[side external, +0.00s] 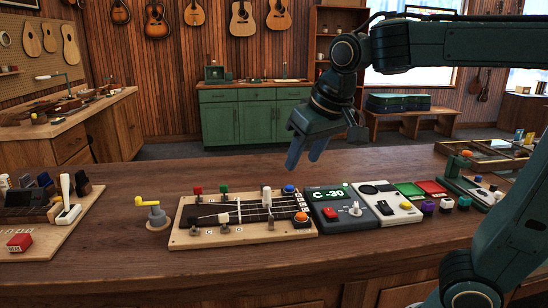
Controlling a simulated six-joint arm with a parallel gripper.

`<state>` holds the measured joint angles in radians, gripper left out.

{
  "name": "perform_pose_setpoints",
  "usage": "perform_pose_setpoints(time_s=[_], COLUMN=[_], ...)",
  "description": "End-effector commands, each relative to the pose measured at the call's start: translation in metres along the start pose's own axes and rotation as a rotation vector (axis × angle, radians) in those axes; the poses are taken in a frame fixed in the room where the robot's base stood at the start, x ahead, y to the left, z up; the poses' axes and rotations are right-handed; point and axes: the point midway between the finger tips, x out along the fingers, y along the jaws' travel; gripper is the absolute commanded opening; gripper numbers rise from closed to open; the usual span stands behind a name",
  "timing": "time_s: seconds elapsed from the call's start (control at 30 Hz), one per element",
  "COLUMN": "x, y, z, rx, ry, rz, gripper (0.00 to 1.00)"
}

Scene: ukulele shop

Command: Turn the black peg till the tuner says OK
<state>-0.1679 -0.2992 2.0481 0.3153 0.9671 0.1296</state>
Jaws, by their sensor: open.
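A wooden board (250,236) with strings and several coloured pegs lies on the bench. A small dark peg (195,222) at its left front looks like the black one, but it is too small to be certain. The tuner (345,220) stands right of the board, and its green display (328,194) reads "C -30". My gripper (306,153) hangs above the bench, behind the board's right end. Its blue fingers are apart, point down and hold nothing. It is clear of the pegs and the tuner.
A grey stand with a yellow crank (150,207) is left of the board. A pale box (390,205), coloured pads and small knobs lie right of the tuner. A tray of tools (40,215) is at far left. The bench behind the board is mostly clear.

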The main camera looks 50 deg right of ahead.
Motion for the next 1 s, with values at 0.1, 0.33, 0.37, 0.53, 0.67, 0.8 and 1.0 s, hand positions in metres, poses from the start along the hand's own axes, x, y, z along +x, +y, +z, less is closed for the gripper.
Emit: perform_pose_setpoints(time_s=[0.1,0.33,0.37,0.53,0.67,0.8,1.0], x=[0.007,0.024,0.027,0.045,0.061,0.08,0.103], y=[-0.015,-0.047,-0.051,-0.08,-0.103,-0.13,-0.162], z=[-0.026,-0.068,-0.072,-0.096,-0.11,-0.121,-0.128], rx=[0.042,0.134,0.144,0.213,0.266,0.323,0.394], ry=[-0.012,-0.024,-0.026,-0.033,-0.038,-0.041,-0.044], rz=[0.022,0.065,0.07,0.102,0.125,0.148,0.176], gripper=[0.45,0.45,0.45,0.45,0.45,0.45,0.45])
